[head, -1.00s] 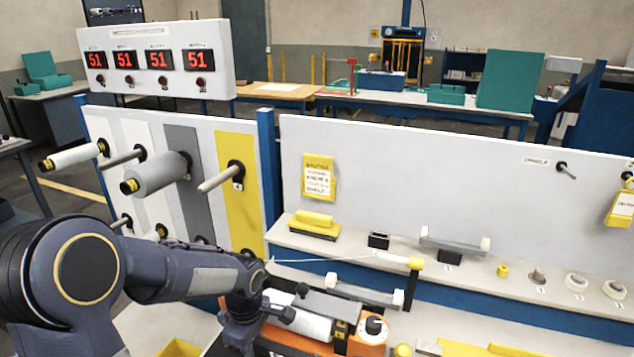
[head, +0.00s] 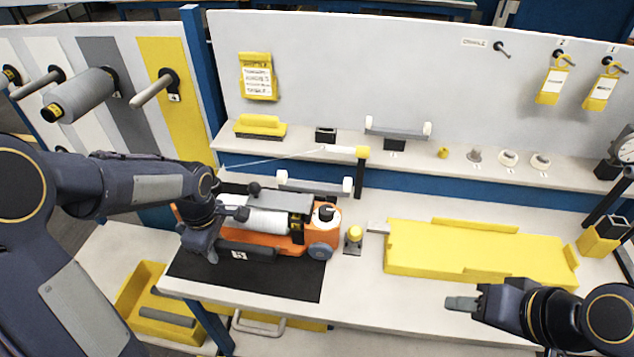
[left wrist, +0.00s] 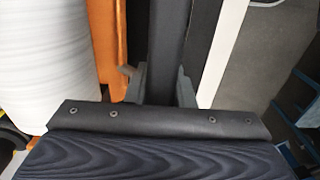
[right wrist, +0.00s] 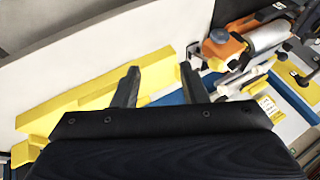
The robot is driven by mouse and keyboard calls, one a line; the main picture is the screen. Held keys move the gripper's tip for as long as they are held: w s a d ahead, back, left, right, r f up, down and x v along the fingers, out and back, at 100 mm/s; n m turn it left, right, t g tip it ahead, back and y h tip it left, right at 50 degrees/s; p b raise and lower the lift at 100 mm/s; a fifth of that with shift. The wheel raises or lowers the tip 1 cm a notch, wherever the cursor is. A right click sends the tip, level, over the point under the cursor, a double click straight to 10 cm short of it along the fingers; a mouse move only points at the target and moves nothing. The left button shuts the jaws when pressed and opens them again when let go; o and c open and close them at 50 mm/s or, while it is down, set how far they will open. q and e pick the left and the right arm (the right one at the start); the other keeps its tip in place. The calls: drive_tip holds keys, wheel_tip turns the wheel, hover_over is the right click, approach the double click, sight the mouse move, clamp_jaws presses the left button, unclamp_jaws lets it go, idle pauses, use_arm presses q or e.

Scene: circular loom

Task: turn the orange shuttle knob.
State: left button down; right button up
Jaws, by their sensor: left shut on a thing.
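The orange shuttle (head: 283,243) lies on a black mat (head: 290,285) and carries a white roll (head: 268,222). Its knob (head: 326,212), black with a pale top, is on top at the right end. My left gripper (head: 212,250) is at the shuttle's left front. In the left wrist view my left gripper (left wrist: 163,88) is shut on a dark bar (left wrist: 168,35) along the shuttle's front, beside the white roll (left wrist: 45,60). My right gripper (head: 462,303) is open and empty over the front right of the table; its spread fingers show in the right wrist view (right wrist: 160,88).
A yellow tray (head: 470,250) lies right of the shuttle, with a small yellow-topped post (head: 354,238) between them. A black post with a yellow top (head: 361,170) stands behind. A shelf (head: 300,150) holds small parts. A yellow bin (head: 150,315) is at front left.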

drive_tip(key=w+a+r+m+g, duration=0.1)
drive_tip(key=w+r+m+g, duration=0.1)
drive_tip(key=w+r, duration=0.35)
drive_tip(key=m+g+h, duration=0.3)
drive_tip(key=m+h, duration=0.1)
drive_tip(key=m, duration=0.2)
hover_over(327, 210)
drive_tip(key=shift+n, duration=0.3)
wheel_tip(327, 210, down, 11)
drive_tip(key=shift+f, duration=0.1)
drive_tip(key=c, duration=0.7)
